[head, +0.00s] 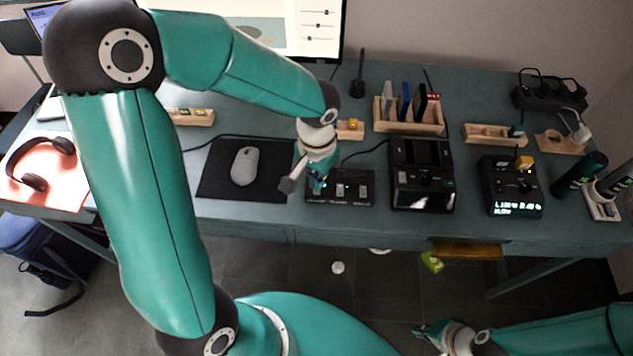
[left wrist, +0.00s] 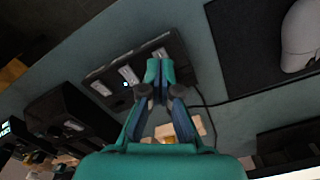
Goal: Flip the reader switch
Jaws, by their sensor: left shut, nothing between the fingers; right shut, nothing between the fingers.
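A black switch box (head: 355,190) with several small switches lies near the table's front edge in the head view. I cannot read which switch is the reader's. My left gripper (head: 318,189) is shut and empty, pointing down at the box's left end. My right gripper (head: 424,332) is shut and empty, low in front of the table.
A mouse (head: 244,166) lies on a black mat (head: 215,178) left of the box. A black dock (head: 421,178) and a device with a lit display (head: 511,187) stand to its right. A wooden card rack (head: 408,123) stands behind. My left arm covers part of the table.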

